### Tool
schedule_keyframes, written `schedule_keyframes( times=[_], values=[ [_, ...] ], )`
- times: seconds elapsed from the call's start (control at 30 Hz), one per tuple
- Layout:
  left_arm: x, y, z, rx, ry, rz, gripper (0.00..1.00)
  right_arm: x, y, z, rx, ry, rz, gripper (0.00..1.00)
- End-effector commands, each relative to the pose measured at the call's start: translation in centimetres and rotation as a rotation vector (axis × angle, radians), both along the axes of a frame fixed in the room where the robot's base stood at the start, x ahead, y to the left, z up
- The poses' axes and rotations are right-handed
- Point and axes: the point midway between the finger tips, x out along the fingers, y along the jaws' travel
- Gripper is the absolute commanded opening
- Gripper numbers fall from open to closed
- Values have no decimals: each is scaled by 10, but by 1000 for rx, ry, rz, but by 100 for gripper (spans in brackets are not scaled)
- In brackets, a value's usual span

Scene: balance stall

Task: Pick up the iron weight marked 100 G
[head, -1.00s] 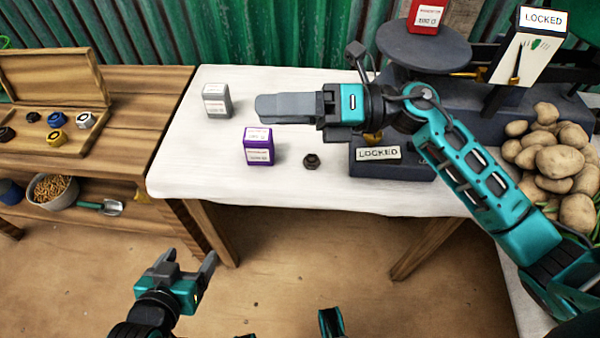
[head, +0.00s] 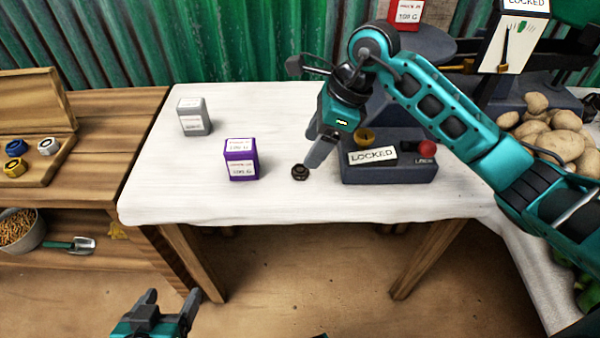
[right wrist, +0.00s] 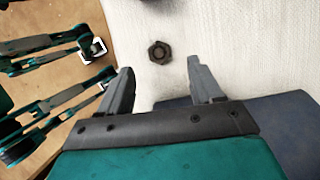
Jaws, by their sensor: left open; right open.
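A small dark hexagonal iron weight (head: 300,172) lies on the white-topped table (head: 270,200), between the purple box and the balance. Its marking cannot be read. It also shows in the right wrist view (right wrist: 160,52), just beyond the gap between the fingertips. My right gripper (head: 318,152) is open and empty, pointing down above the table, slightly right of and above the weight in the head view. In the right wrist view its two fingers (right wrist: 159,70) stand apart. My left gripper (head: 171,298) is open and empty, low in front of the table.
A purple box (head: 241,160) and a grey box (head: 193,116) stand left of the weight. The balance base (head: 390,172) with a LOCKED sign stands close on the right; a red box (head: 407,12) is on its pan. Potatoes (head: 560,140) lie at right. The table's front is clear.

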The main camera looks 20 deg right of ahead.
Motion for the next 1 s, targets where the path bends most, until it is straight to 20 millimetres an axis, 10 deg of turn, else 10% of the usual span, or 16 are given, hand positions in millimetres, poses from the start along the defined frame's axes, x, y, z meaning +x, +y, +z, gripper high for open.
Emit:
schedule_keyframes(
  times=[0.77,1.0],
  values=[
    [-3,-1,-16,-8,8,7,76,4,19,-55,2,-2,0,65],
    [-3,0,-16,-1,9,3,76,4,19,-55,2,-1,0,42]
  ],
)
